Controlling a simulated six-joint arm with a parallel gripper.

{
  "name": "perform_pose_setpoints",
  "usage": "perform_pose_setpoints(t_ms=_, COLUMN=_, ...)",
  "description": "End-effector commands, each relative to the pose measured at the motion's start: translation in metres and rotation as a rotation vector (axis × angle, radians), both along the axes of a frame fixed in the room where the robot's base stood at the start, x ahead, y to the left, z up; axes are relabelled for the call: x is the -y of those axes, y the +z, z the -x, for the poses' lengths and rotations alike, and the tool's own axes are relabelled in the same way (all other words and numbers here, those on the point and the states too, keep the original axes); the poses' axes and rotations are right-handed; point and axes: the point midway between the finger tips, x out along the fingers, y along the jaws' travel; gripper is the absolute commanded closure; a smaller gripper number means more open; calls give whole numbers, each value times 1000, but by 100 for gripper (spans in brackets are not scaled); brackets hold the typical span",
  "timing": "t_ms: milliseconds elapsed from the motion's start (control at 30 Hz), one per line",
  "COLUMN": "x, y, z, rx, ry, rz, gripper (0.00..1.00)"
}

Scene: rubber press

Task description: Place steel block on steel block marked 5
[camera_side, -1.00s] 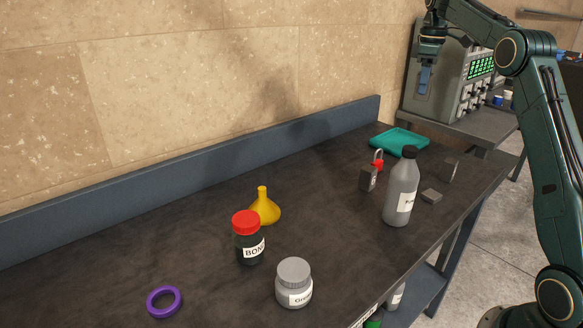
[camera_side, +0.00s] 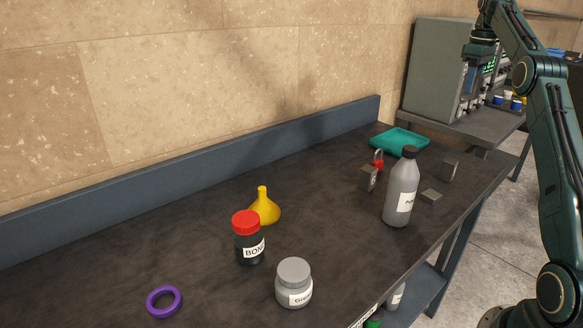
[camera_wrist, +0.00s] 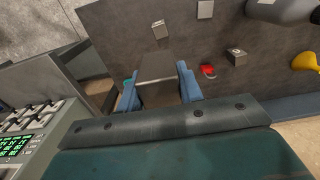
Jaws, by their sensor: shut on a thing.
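My gripper (camera_side: 470,78) is raised above the table's far right end, in front of the grey machine. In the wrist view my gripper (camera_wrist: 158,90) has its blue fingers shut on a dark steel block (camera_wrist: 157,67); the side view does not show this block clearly. A marked steel block (camera_side: 367,178) stands by the red padlock, also in the wrist view (camera_wrist: 236,54). Another upright steel block (camera_side: 449,170) stands farther right, also in the wrist view (camera_wrist: 160,29). A low, flat steel block (camera_side: 431,196) lies near the bottle. I cannot read which is marked 5.
A grey bottle (camera_side: 401,188) stands close to the blocks. A red padlock (camera_side: 377,163) and teal tray (camera_side: 399,142) lie behind. A yellow funnel (camera_side: 264,208), red-capped jar (camera_side: 248,240), grey jar (camera_side: 294,285) and purple ring (camera_side: 164,301) are nearer. The table middle is clear.

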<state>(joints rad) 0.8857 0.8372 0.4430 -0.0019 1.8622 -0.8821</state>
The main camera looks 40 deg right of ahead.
Motion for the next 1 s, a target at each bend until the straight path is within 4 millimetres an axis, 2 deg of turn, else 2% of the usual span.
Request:
perform_pose_setpoints(t_ms=167, x=0, y=-4, z=0, rx=2, ry=1, rz=3, gripper=100)
perform_pose_setpoints(t_ms=533, x=-1, y=-27, z=0, rx=2, ry=1, rz=2, gripper=100)
perform_pose_setpoints(t_ms=1000, x=-1, y=-79, z=0, rx=2, ry=2, rz=2, gripper=100)
